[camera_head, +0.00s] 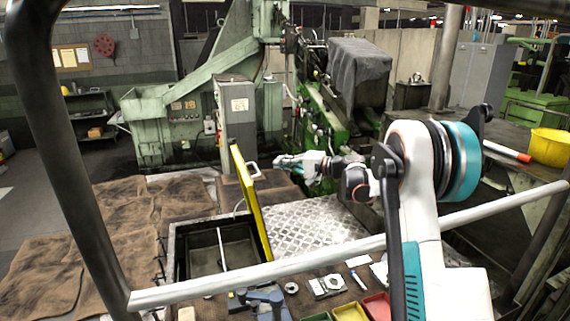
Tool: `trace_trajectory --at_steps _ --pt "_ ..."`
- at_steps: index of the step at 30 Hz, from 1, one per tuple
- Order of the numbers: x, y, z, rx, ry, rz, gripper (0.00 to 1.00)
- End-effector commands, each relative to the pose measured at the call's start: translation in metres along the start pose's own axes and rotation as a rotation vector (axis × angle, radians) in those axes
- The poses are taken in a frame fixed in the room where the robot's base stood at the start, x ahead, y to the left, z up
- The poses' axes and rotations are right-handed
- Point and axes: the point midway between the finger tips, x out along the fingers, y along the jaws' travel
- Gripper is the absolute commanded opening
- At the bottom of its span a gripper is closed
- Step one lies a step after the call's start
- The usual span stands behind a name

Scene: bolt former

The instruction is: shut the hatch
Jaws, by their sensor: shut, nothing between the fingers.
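The hatch (250,204) is a yellow-edged lid standing open, nearly upright and tilted, along the right side of a dark box (176,262). My gripper (277,160) is shut and empty. It shows small, just right of the lid's top edge and a little above the handle, and appears apart from both. Its depth relative to the lid is hard to tell.
A metal tread plate (312,226) lies right of the hatch. Small parts and coloured bins (349,312) sit in front. A pale rail (260,277) crosses the near view. A grey cabinet (237,118) and green machine stand behind. A yellow bucket (550,148) is at right.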

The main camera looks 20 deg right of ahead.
Motion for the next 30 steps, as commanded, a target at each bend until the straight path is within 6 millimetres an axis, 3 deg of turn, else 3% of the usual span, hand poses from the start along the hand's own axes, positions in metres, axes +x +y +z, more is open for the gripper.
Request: trace_trajectory --at_steps 6,12,19,30 --pt "0.046 0.000 0.001 -0.001 -0.003 0.000 0.00" --pt "0.072 0.000 0.016 -0.001 -0.003 0.001 0.00" --pt "0.084 0.000 0.028 -0.002 -0.001 0.001 0.00" --pt "0.086 0.000 0.029 -0.002 -0.002 0.001 0.00"
